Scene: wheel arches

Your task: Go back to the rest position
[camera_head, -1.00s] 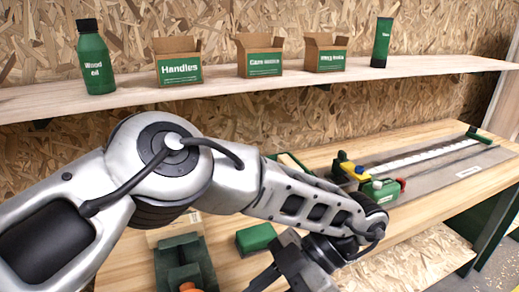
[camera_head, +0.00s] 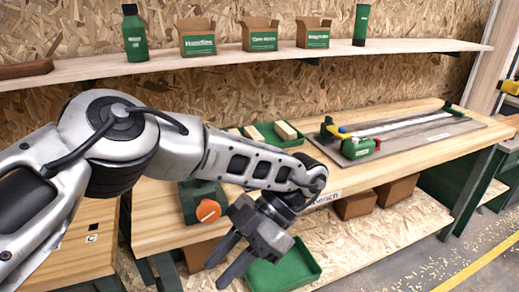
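My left arm comes in from the left and reaches across the front of the workbench (camera_head: 378,170). My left gripper (camera_head: 222,262) points down and to the left, in front of the bench's front edge. Its two dark fingers are apart and nothing shows between them. Behind and below it is a green tray (camera_head: 290,268) on the lower shelf. My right gripper is not in view.
A green device with an orange knob (camera_head: 208,211) sits at the bench's front edge, close to my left wrist. A guide rail (camera_head: 410,132) lies on the bench. Cardboard boxes (camera_head: 357,205) stand below. An upper shelf (camera_head: 90,80) holds a bottle (camera_head: 134,34) and boxes. Open floor is at right.

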